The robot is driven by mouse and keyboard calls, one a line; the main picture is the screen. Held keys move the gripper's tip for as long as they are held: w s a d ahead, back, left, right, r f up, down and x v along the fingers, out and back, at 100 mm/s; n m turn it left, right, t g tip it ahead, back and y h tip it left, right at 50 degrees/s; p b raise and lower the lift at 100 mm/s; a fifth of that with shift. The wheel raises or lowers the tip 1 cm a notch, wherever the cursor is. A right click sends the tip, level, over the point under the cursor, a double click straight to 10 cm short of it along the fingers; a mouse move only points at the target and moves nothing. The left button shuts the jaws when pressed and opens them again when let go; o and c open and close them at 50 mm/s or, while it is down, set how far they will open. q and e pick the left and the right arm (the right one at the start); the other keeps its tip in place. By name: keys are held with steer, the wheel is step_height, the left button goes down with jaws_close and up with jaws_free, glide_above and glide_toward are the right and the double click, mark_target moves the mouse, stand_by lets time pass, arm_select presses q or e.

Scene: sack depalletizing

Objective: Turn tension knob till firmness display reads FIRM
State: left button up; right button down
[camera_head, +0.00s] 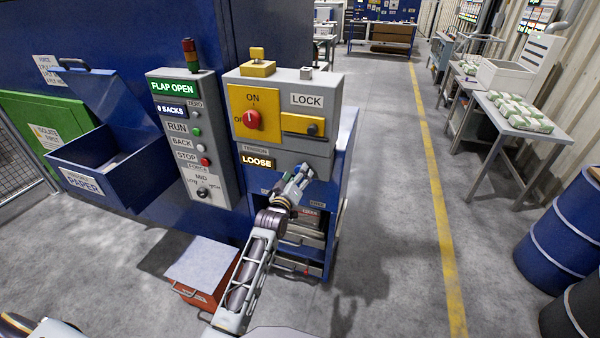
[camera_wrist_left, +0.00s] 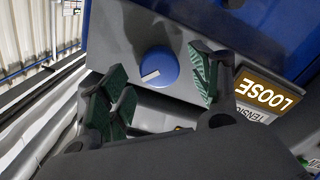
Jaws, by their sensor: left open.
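The tension knob (camera_wrist_left: 158,67) is blue with a white pointer mark and sits on a grey panel in the left wrist view. In the head view I cannot make it out behind my gripper. My left gripper (camera_head: 303,174) is at the lower right of the grey control box. Its green-padded fingers (camera_wrist_left: 161,74) are open, one on each side of the knob in the wrist picture, with visible gaps; I see no contact. The firmness display (camera_head: 257,160) reads LOOSE, under a TENSION label. It also shows upside down in the left wrist view (camera_wrist_left: 266,91). My right gripper is not in view.
Above the display are a red switch (camera_head: 252,119) on a yellow plate and a LOCK plate (camera_head: 307,100). A button panel (camera_head: 190,135) reading FLAP OPEN stands left. A red box (camera_head: 201,266) is on the floor below.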

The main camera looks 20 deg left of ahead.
arm_select(q)
steer(key=shift+w, duration=1.45)
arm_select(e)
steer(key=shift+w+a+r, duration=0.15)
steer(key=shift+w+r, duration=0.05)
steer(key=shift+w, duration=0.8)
arm_select(q)
steer(key=shift+c, duration=0.3)
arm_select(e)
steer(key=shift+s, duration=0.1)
arm_select(q)
steer(key=c, duration=1)
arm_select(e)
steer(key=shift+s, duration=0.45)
